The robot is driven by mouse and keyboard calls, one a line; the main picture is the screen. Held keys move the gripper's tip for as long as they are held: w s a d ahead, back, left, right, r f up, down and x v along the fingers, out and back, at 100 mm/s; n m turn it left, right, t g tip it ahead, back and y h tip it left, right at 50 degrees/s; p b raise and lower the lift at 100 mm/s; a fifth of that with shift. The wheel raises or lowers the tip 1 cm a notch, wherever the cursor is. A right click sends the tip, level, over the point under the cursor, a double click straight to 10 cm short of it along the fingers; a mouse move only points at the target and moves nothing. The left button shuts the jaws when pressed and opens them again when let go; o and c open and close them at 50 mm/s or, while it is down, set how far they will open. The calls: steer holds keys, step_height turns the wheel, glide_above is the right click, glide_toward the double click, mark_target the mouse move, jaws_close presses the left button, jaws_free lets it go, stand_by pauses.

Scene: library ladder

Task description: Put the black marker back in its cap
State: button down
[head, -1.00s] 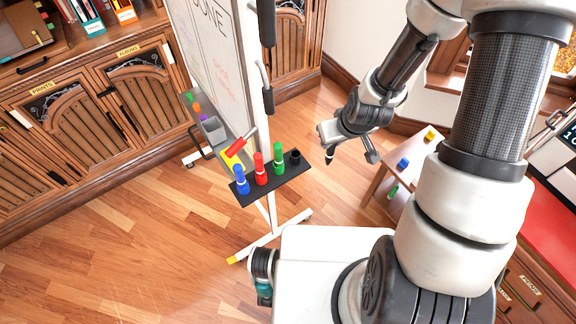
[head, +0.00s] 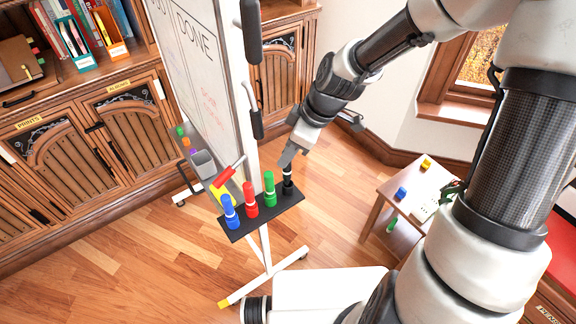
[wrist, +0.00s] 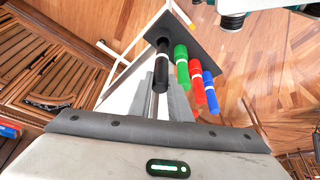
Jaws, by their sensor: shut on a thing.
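The black marker (head: 288,174) stands upright at the right end of the black tray (head: 237,236), its lower end at the black cap (head: 288,188). My gripper (head: 290,158) is shut on the marker's upper part. In the wrist view the marker (wrist: 161,72) runs from the tray to my fingers, with a pale band near the tray. It lines up with the cap and appears to meet it; I cannot tell how deep it sits. The contact between fingers and marker is partly hidden.
Green (head: 269,188), red (head: 250,200) and blue (head: 230,212) markers stand in a row beside it. A small table (head: 388,190) stands to the right.

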steer(key=shift+f+b, duration=0.35)
steer(key=shift+f, duration=1.4)
steer(key=shift+f, duration=0.15)
steer(key=c, duration=1.6)
jaws_free()
steer(key=shift+c, duration=0.2)
steer(key=shift+r, duration=0.3)
steer(key=p+v, duration=0.3)
steer(key=v, duration=0.8)
steer(key=shift+r, duration=0.35)
